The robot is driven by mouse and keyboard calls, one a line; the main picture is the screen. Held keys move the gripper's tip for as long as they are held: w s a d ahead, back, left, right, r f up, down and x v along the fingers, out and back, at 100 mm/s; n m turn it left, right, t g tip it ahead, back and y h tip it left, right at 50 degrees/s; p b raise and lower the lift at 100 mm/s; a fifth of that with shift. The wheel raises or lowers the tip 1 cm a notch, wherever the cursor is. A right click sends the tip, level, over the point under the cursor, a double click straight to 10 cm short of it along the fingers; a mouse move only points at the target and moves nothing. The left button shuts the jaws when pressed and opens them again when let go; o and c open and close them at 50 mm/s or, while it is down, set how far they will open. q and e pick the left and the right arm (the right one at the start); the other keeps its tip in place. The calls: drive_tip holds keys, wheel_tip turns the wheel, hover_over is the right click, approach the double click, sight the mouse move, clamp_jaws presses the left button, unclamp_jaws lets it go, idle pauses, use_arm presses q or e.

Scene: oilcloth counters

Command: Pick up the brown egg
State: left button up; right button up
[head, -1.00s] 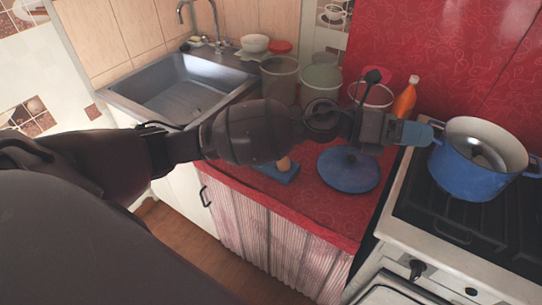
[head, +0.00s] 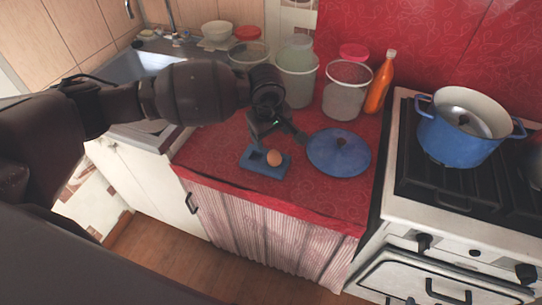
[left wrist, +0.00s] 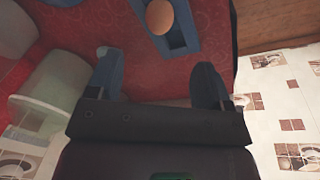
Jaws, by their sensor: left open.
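The brown egg (head: 274,158) rests on a small blue holder (head: 257,168) on the red counter, in front of the left arm. The egg also shows in the left wrist view (left wrist: 159,17) at the top, on the blue holder (left wrist: 178,40). My left gripper (head: 278,142) is just above and behind the egg, pointing down. In the left wrist view its two blue fingers (left wrist: 154,62) are spread apart with nothing between them, and the egg lies beyond them. My right gripper is in neither view.
A blue lid (head: 339,153) lies right of the egg. Clear canisters (head: 297,82) and an orange bottle (head: 380,84) stand behind. A blue pot (head: 462,140) sits on the stove (head: 420,195) at the right. The sink (head: 130,68) is at the left.

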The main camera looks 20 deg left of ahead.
sight(273, 153)
use_arm(q)
drive_tip(key=f, duration=0.3)
drive_tip(key=w+f, duration=0.1)
drive_tip(key=f, duration=0.3)
drive_tip(key=w+f, duration=0.1)
drive_tip(key=f, duration=0.2)
drive_tip(key=shift+f+b, duration=0.3)
drive_tip(key=shift+f, duration=0.05)
drive_tip(key=c, duration=0.7)
